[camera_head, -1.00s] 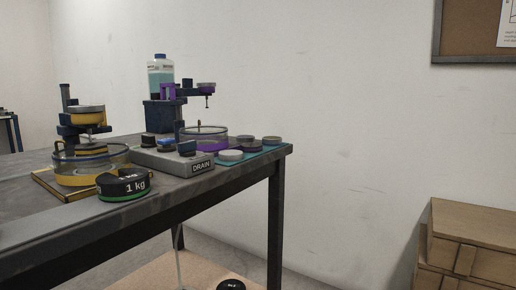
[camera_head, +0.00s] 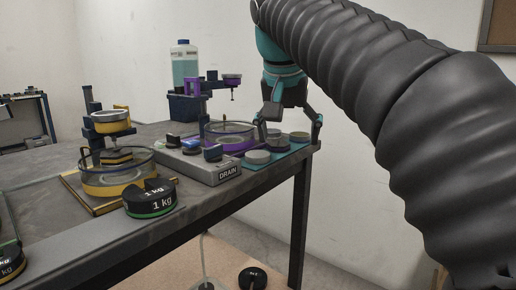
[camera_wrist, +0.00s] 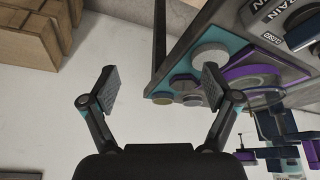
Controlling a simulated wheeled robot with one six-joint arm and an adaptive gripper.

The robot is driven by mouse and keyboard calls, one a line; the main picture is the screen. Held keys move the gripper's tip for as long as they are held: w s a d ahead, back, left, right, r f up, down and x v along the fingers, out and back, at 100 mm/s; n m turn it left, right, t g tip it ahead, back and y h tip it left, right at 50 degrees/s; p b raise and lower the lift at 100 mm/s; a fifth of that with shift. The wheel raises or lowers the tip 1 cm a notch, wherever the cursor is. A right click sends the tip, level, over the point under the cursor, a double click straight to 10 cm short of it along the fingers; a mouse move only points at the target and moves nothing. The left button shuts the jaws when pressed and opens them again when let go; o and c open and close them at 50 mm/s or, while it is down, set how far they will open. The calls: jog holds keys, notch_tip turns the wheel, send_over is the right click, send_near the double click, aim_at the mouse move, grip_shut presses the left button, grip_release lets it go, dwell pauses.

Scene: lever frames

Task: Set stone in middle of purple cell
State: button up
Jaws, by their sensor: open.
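The purple cell (camera_head: 238,147) is a clear round dish with a purple base near the table's back edge, below a purple-trimmed stand. Its purple ring (camera_wrist: 235,73) also shows in the wrist view. Several round discs that look like stones lie on the teal mat beside it: a pale one (camera_head: 257,157) in front, a grey one (camera_head: 299,137) at the right. The wrist view shows a pale disc (camera_wrist: 210,54) and a tan disc (camera_wrist: 163,98). My gripper (camera_head: 290,124) is open and empty above the mat; its fingers (camera_wrist: 152,88) are wide apart. It partly hides the discs behind.
The grey DRAIN panel (camera_head: 216,173) with knobs stands left of the teal mat (camera_head: 283,154). A yellow cell (camera_head: 118,185) and a black 1 kg weight (camera_head: 150,198) are further left. A bottle (camera_head: 184,64) stands behind. The table's right edge is close to the mat.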

aim_at(257, 154)
jog(key=w+a+r+m+p, duration=0.2)
jog(key=w+a+r+m, duration=0.1)
jog(key=a+r, duration=0.45)
jog(key=shift+h, duration=0.3)
jog(key=b+x, duration=0.1)
jog(key=x, duration=0.3)
jog(key=b+x, duration=0.2)
jog(key=x, duration=0.3)
jog(key=a+b+x, duration=0.1)
jog(key=b+x, duration=0.1)
jog(key=x, duration=0.2)
jog(key=shift+s+f, duration=0.2)
jog(key=shift+f, duration=0.35)
jog(key=c, duration=1.4)
